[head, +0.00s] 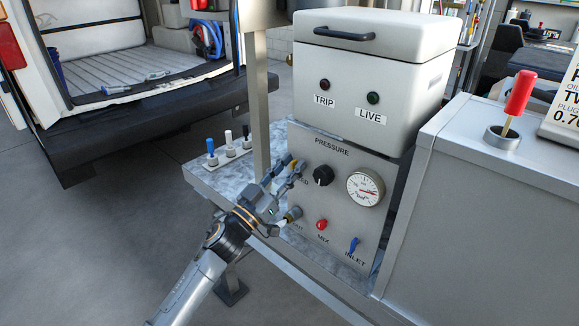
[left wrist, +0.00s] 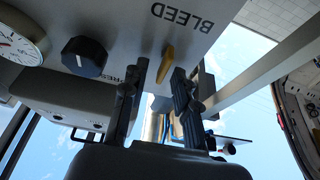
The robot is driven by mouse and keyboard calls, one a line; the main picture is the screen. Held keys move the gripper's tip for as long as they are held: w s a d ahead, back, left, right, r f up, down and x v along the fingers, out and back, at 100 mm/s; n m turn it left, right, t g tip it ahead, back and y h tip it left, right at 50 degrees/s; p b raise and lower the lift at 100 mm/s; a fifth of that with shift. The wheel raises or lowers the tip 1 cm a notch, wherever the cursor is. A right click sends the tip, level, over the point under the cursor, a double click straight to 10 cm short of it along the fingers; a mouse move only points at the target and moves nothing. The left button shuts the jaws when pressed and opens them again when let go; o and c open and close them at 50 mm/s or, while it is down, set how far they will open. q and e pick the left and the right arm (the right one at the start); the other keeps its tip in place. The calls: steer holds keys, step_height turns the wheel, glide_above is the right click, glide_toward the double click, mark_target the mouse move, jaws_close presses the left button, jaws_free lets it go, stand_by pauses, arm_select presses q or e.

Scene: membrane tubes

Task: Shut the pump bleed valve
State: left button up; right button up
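The bleed valve is a small yellow lever (left wrist: 166,64) on the grey pump panel, beside the label BLEED, in the upside-down left wrist view. My left gripper (left wrist: 160,72) is open, with one finger on each side of the lever in the picture. The lever appears nearer the right-hand finger; I cannot tell whether it touches. In the head view, my left gripper (head: 294,168) reaches the panel's left edge from below and hides most of the BLEED label and valve. My right gripper is not in view.
The panel (head: 335,162) also bears a black knob (head: 323,175), a pressure gauge (head: 365,187), a red MIX lever (head: 322,225) and a blue INLET lever (head: 353,245). A metal post (head: 257,105) stands close left of the panel. Several small levers stand on the bench (head: 205,178).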

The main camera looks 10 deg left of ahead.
arm_select(q)
jaws_close()
steer(key=shift+m, duration=0.5)
steer(key=m+g+h, duration=0.1)
steer(key=m, duration=0.1)
steer(key=m+g+h, duration=0.1)
steer(key=m, duration=0.2)
steer(key=shift+s+d+m+g, duration=0.1)
steer(key=shift+d+m+g, duration=0.05)
steer(key=shift+m+g, duration=0.15)
steer(key=m+g+p, duration=0.1)
steer(key=m+g, duration=0.1)
steer(key=m, duration=0.3)
steer(key=m+g+h+p, duration=0.1)
steer(key=m+g+p, duration=0.1)
steer(key=m, duration=0.4)
steer(key=shift+s+d+f+g, duration=0.15)
steer(key=shift+d+f+g, duration=0.05)
steer(key=shift+g, duration=0.3)
steer(key=m+p, duration=0.1)
steer(key=m, duration=0.2)
steer(key=shift+f+m+g+y+p, duration=0.2)
steer(key=shift+m+g+y+p, duration=0.1)
steer(key=shift+m+g+p, duration=0.1)
steer(key=shift+f+m+g, duration=0.1)
steer(key=shift+m+g, duration=0.2)
steer(key=shift+m, duration=0.2)
steer(key=shift+s+f, duration=0.1)
